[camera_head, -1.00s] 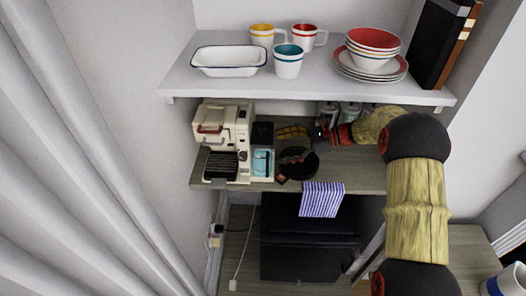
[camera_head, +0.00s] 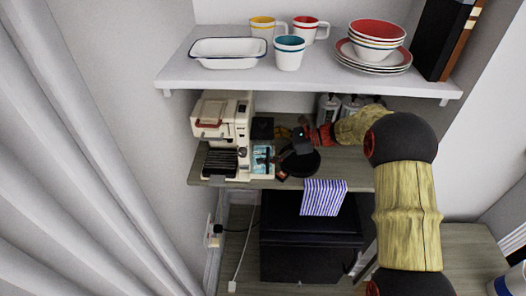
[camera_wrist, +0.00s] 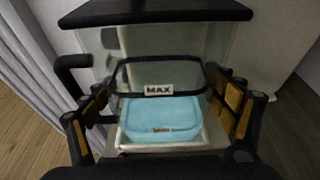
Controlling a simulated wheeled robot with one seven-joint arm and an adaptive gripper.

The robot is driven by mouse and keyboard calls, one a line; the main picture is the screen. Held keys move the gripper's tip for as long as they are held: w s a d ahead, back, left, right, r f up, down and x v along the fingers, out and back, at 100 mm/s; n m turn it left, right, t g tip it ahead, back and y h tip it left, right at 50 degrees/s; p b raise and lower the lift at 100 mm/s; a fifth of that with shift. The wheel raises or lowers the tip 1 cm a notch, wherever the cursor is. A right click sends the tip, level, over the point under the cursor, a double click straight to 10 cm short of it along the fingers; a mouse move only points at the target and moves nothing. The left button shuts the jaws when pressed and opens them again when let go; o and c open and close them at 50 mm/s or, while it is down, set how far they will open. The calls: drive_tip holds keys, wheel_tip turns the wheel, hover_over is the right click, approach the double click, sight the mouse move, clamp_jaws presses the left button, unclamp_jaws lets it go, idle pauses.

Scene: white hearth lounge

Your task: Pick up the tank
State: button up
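The tank (camera_head: 262,159) is a clear box with light blue water low in it and a black lid, at the right side of the cream coffee machine (camera_head: 222,128). In the wrist view, the tank (camera_wrist: 160,62) fills the middle, with its lid at the top and a black line marked MAX around it. My gripper (camera_wrist: 163,100) is open, with one finger on each side of the tank's lower part. I cannot tell whether the fingers touch its walls. In the head view, my gripper (camera_head: 289,148) is just right of the tank and its fingers are hard to make out.
A white shelf (camera_head: 310,72) with mugs, an enamel dish, bowls and plates hangs above. A dark round pan (camera_head: 302,163) lies beneath my gripper. A striped cloth (camera_head: 323,197) hangs over the counter edge. Glass jars (camera_head: 330,107) stand behind my arm.

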drive_tip(key=c, duration=1)
drive_tip(key=shift+c, duration=0.5)
drive_tip(key=shift+r, duration=0.2)
